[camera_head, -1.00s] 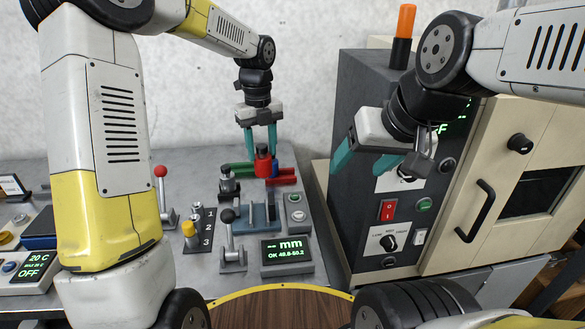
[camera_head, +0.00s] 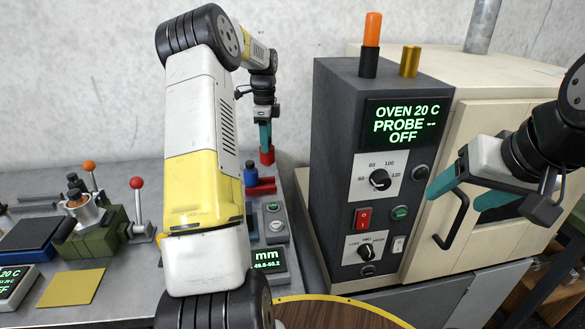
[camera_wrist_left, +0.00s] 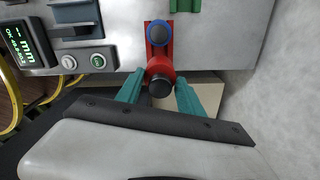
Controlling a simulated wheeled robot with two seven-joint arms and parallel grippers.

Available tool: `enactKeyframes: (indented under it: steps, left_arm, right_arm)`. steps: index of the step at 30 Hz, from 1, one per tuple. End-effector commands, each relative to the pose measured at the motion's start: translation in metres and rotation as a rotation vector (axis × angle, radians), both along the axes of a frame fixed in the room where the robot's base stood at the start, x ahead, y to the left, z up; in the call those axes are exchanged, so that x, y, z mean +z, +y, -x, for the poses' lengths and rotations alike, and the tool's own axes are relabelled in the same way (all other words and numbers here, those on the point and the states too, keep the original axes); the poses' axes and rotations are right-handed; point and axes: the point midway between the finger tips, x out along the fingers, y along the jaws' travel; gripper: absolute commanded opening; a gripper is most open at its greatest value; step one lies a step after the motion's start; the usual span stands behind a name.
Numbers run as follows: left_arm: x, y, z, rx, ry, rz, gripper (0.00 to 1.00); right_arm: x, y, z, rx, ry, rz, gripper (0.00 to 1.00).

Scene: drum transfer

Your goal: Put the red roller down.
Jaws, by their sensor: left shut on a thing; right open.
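The red roller (camera_wrist_left: 160,70) is between the teal fingers of my left gripper (camera_wrist_left: 160,94) in the left wrist view, with its black end toward the camera. In the head view the red roller (camera_head: 267,155) shows at the tips of my left gripper (camera_head: 265,140), by the bench's back right edge. Just in front of it are a red stand (camera_head: 262,187) and a blue roller (camera_head: 251,176). I cannot tell whether the red roller touches anything below. My right gripper (camera_head: 462,196) is open and empty in front of the oven.
The grey oven control box (camera_head: 337,150) stands right of the bench, with an orange beacon (camera_head: 372,30) on top. A gauge readout (camera_head: 267,260) is at the bench's front right. A green fixture (camera_head: 95,236) and a yellow plate (camera_head: 72,287) are at left.

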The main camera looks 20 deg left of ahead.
Motion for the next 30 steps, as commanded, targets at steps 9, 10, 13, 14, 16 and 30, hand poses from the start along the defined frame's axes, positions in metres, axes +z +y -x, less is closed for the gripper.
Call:
enactKeyframes:
  steps: [9,10,13,14,16,30]
  left_arm:
    - [-0.041,-0.001,0.000,-0.002,0.001,0.000,0.00]
    - [-0.046,-0.001,0.000,-0.002,0.001,0.000,0.00]
    - [-0.063,-0.001,0.000,-0.003,0.001,0.000,0.00]
    - [-0.068,-0.001,0.001,-0.003,0.002,0.000,0.00]
    - [-0.075,-0.001,0.000,-0.003,-0.001,0.000,0.00]
    - [-0.084,-0.001,0.000,-0.004,-0.001,0.000,0.46]
  right_arm:
    - [0.000,0.000,0.000,0.000,0.000,0.000,0.67]
    - [0.000,0.000,0.000,0.000,0.000,0.000,0.67]
    - [0.000,0.000,0.000,0.000,0.000,0.000,0.67]
    - [0.000,0.000,0.000,0.000,0.000,0.000,0.67]
    - [0.000,0.000,0.000,0.000,0.000,0.000,0.67]
    - [0.000,0.000,0.000,0.000,0.000,0.000,0.67]
